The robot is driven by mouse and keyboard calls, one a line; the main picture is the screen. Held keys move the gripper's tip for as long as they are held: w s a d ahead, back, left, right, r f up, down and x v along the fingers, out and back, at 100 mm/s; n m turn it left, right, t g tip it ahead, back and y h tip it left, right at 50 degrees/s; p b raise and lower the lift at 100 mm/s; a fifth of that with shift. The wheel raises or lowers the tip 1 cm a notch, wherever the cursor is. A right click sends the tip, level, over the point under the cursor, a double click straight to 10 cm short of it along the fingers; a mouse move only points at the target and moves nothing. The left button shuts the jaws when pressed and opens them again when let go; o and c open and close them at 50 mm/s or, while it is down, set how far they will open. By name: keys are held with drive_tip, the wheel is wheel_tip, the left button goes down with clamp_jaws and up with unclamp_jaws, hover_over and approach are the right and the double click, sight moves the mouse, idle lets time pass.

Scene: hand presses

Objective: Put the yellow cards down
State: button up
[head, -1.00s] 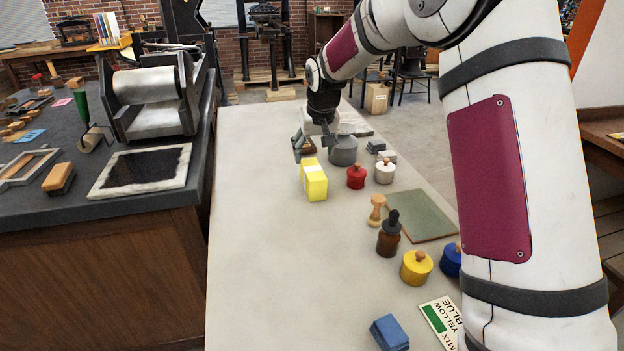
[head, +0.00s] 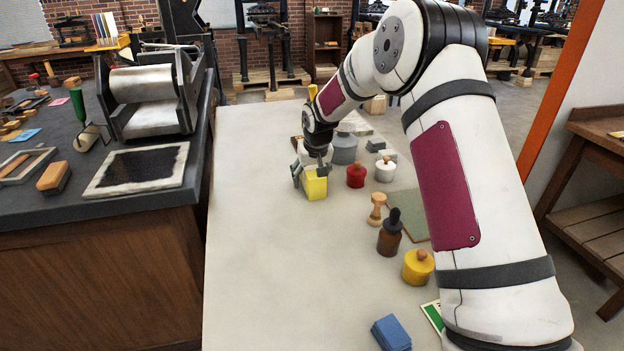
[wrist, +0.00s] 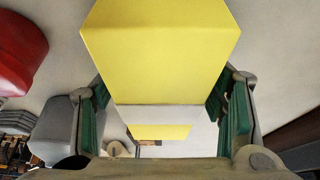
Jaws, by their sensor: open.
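The yellow cards (head: 317,188), a block with a pale band around it, rest on the pale table beyond its middle. They also fill the middle of the wrist view (wrist: 160,45). My gripper (head: 312,173) is down at the far part of the cards and hides some of them. In the wrist view my gripper (wrist: 160,118) is open, with one green-padded finger on each side of the cards. I cannot tell whether either pad touches them.
On the pale table (head: 260,260), a red pot (head: 356,175), a white pot (head: 385,169) and a grey container (head: 344,149) stand close by. A wooden stamp (head: 376,208), a brown bottle (head: 390,235) and a yellow pot (head: 418,266) stand nearer. The table's left side is clear.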

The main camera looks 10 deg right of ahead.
drive_tip(key=shift+f, duration=0.25)
idle(0.5)
drive_tip(key=shift+c, duration=0.2)
clamp_jaws()
drive_tip(key=shift+d+f, duration=0.1)
drive_tip(key=shift+s, duration=0.1)
